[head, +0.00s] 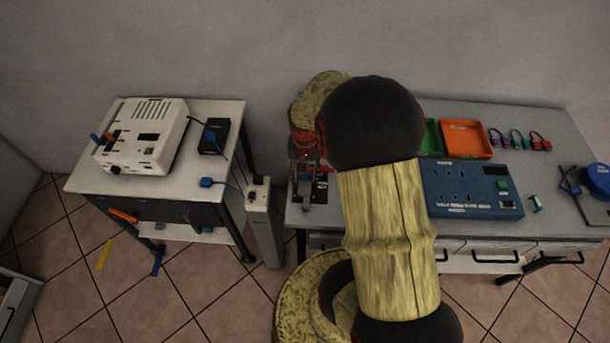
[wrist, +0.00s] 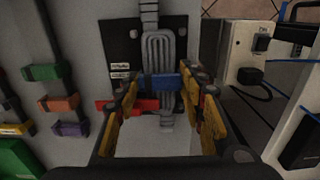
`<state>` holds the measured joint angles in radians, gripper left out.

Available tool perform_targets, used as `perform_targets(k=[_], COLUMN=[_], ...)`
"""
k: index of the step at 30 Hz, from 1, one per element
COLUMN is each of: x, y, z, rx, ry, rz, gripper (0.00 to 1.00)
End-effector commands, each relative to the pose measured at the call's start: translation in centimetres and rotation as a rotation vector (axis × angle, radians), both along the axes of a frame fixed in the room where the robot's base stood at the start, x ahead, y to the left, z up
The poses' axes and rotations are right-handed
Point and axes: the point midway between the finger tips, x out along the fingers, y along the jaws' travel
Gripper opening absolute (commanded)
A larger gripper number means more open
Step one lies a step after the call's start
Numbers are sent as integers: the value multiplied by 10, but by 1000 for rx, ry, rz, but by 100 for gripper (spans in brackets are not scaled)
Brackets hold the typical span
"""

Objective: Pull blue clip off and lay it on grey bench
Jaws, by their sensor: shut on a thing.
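The blue clip (wrist: 163,82) sits across a bundle of grey looped cable (wrist: 158,50) on a black plate (wrist: 117,45) in the wrist view. My gripper (wrist: 161,90) has its yellow fingers on either side of the clip and is shut on it. The clip still lies against the cable bundle. A red clip (wrist: 138,105) lies just below it, partly behind the left finger. In the head view, my gripper (head: 305,168) is over the left end of the grey bench (head: 545,112), and my arm hides part of that bench.
A blue socket box (head: 470,190), an orange tray (head: 466,139) and several coloured clips (head: 517,139) stand on the bench. A white socket post (head: 262,215) stands by its left end. A side table (head: 225,115) with a white machine (head: 142,135) is further left.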

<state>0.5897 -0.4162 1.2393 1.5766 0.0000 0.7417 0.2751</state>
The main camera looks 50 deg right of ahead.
Motion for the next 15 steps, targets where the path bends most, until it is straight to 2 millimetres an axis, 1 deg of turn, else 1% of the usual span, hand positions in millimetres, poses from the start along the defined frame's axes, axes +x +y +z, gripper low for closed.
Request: perform_targets(k=[15], x=[0], y=[0], z=[20], rx=[1], ry=[1], rz=[0], gripper=[13])
